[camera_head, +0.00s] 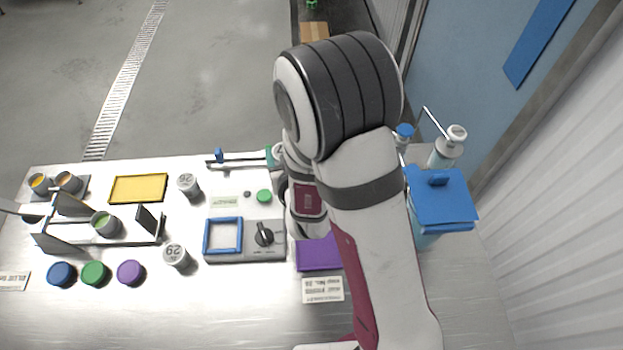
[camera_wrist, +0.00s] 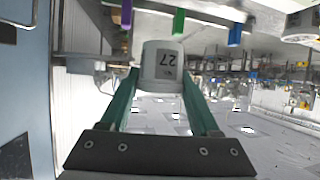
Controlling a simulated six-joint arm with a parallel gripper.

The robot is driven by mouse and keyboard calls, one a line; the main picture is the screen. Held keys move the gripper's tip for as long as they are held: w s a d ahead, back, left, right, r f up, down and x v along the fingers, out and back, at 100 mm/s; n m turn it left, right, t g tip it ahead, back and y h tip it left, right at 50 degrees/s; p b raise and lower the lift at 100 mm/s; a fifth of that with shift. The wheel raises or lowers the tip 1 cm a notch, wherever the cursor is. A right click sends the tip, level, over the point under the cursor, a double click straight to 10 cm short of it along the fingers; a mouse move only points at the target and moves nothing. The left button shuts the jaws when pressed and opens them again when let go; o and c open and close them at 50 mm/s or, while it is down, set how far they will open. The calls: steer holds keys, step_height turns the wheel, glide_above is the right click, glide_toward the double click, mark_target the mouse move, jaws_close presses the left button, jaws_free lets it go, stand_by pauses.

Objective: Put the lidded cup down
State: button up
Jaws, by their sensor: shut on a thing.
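A pale grey-white cup marked 27 (camera_wrist: 163,58) is between the green fingers of my gripper (camera_wrist: 160,80) in the wrist view. My gripper is shut on it, with a finger on each side. The wrist view does not clearly show what is beneath the cup. In the head view my arm hides the held cup and most of the gripper. Similar lidded cups marked 26 (camera_head: 188,186) and 29 (camera_head: 176,256) stand upright on the table. A purple mat (camera_head: 318,255) lies partly behind my arm, with a printed card (camera_head: 322,290) in front of it.
A grey device with a blue square frame (camera_head: 223,236) and a black knob (camera_head: 264,235) stands mid-table. A yellow tray (camera_head: 138,188), a cup rack (camera_head: 105,243) and blue, green and purple round pieces (camera_head: 94,273) are left. A blue-topped container (camera_head: 440,200) stands right.

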steer(key=d+f, duration=0.2)
steer(key=f, duration=0.1)
steer(key=d+f, duration=0.2)
steer(key=f, duration=0.1)
steer(key=w+d+f, duration=0.1)
steer(key=d+f, duration=0.1)
steer(key=f, duration=0.1)
steer(key=shift+d+f, duration=0.15)
steer(key=shift+f, duration=0.15)
steer(key=o, duration=1.4)
steer(key=shift+f, duration=0.1)
steer(key=shift+v, duration=2.1)
